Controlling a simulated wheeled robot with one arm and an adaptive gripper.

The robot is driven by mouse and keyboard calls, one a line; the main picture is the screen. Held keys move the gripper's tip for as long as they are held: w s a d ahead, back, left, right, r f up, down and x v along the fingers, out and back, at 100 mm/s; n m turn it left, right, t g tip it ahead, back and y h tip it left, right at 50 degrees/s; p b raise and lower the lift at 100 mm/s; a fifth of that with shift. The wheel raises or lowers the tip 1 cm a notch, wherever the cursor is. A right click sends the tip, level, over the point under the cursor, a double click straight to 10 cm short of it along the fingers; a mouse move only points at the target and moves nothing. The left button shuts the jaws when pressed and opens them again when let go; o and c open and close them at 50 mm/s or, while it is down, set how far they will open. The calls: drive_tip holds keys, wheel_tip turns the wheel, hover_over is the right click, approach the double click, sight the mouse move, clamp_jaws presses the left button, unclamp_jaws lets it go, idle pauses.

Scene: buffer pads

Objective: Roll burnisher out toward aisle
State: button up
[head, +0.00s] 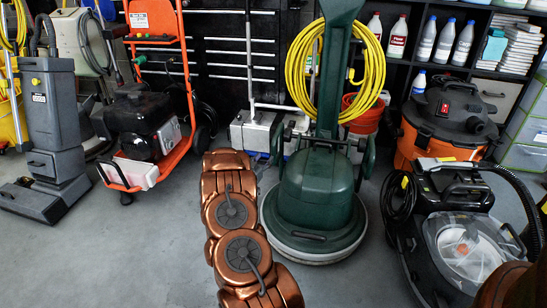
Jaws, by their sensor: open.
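The burnisher (316,195) is a dark green upright floor machine in the middle of the head view. It stands upright on the grey floor, with a round base ringed by a pale skirt. A yellow cord (374,66) hangs coiled on its handle column. The top of its handle is cut off by the upper edge of the picture. My copper-coloured arm reaches up from the bottom of the view, just left of the burnisher's base. My gripper cannot be made out, so its place relative to the burnisher is not shown.
An orange-framed machine (150,125) and a grey upright cleaner (52,130) stand left. An orange-and-black vacuum (445,115) and a black carpet machine (460,225) stand right. A red bucket (362,115) sits behind the burnisher, before dark shelves (410,40). Floor (140,255) is clear at front left.

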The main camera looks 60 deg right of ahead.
sight(272, 152)
drive_tip(key=shift+s+d+f, duration=0.2)
drive_tip(key=shift+s+d, duration=0.1)
drive_tip(key=shift+d, duration=0.2)
drive_tip(key=d, duration=0.1)
drive_tip(key=d+b, duration=0.1)
drive_tip(key=d, duration=0.1)
drive_tip(key=d+b, duration=0.1)
drive_tip(key=d, duration=0.1)
drive_tip(key=shift+w+f, duration=0.1)
drive_tip(key=shift+w, duration=0.3)
drive_tip(key=shift+w+d+b, duration=0.2)
drive_tip(key=shift+d+b, duration=0.15)
drive_tip(key=shift+d, duration=0.65)
clamp_jaws()
